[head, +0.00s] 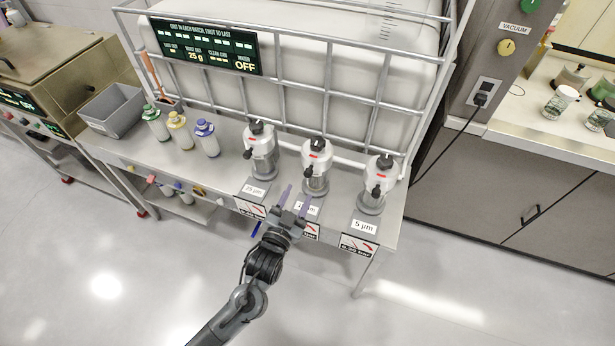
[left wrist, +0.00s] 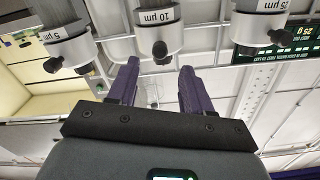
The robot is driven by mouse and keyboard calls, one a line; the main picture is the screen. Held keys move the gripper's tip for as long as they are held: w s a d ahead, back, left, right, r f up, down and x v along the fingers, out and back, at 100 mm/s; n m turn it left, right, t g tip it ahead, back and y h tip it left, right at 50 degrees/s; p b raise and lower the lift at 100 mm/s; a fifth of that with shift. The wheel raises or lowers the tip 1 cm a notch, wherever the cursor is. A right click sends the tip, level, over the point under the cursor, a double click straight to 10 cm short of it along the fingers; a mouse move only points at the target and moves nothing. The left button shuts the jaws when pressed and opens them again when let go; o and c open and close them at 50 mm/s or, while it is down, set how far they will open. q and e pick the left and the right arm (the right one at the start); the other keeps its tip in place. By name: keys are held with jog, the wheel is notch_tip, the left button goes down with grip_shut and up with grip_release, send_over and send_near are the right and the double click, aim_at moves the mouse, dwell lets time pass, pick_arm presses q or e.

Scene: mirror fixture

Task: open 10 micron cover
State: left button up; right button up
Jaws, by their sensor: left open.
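Three white-capped filter housings stand in a row on the steel bench. The middle one, the 10 micron housing (head: 316,165), has a white cover (head: 317,148) with a red mark and a black knob (head: 308,173) on its front; its bench label is partly hidden by my gripper. My left gripper (head: 298,195) is open and empty in front of this housing, its purple fingers apart and pointing toward it. In the left wrist view the "10 µm" collar (left wrist: 158,16) appears upside down, with its black knob (left wrist: 160,49) seen just beyond the gap between the fingertips. My right gripper is not in view.
The 25 µm housing (head: 262,152) stands to the left and the 5 µm housing (head: 376,185) to the right, both close by. A metal cage (head: 283,100) rises behind. Several capped bottles (head: 180,133) and a grey bin (head: 113,108) stand further left.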

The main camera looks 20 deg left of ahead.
aim_at(307, 177)
pick_arm(q)
jog(key=w+b, duration=0.1)
jog(key=w, duration=0.7)
jog(key=shift+w, duration=0.25)
jog(key=shift+c, duration=0.3)
grip_shut()
